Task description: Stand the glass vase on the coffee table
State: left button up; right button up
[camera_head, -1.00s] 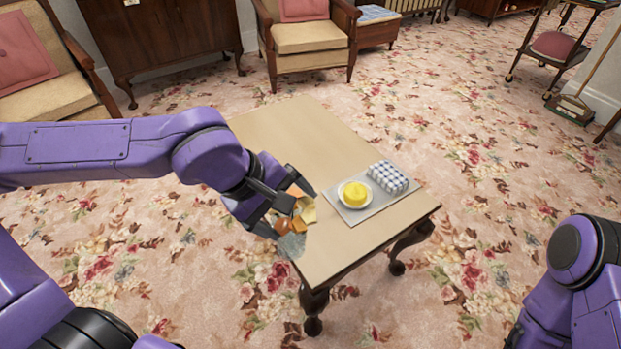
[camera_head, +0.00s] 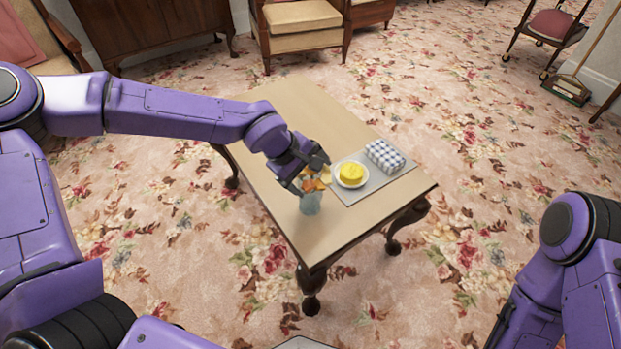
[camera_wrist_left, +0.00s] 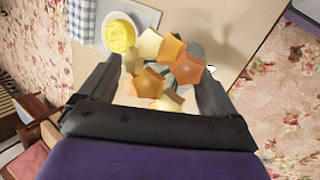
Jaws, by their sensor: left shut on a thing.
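The glass vase (camera_head: 311,203) is pale blue-grey and see-through, with orange and yellow flowers (camera_head: 315,183) at its top. It looks upright over the front left part of the coffee table (camera_head: 290,120). I cannot tell whether its base touches the wood. My left gripper (camera_head: 312,180) is shut on the vase near its top, from above. In the left wrist view the flowers (camera_wrist_left: 160,62) fill the space between the fingers and hide most of the vase. My right arm shows at the right, but its gripper is out of view.
A grey tray (camera_head: 370,185) lies on the table just right of the vase. It holds a yellow item on a white plate (camera_head: 351,174) and a blue-checked bundle (camera_head: 384,156). The table's far left part is clear. Armchairs stand beyond.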

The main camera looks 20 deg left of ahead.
pick_arm(q)
jog(key=shift+f, duration=0.4)
jog(key=shift+r, duration=0.1)
jog(key=o, duration=1.1)
jog(key=shift+a+r, duration=0.1)
jog(key=shift+r, duration=0.2)
jog(key=p+v, duration=0.4)
jog(key=v, duration=0.7)
jog(key=shift+s+p, duration=0.25)
jog(key=shift+p, duration=0.05)
jog(key=shift+r, duration=0.1)
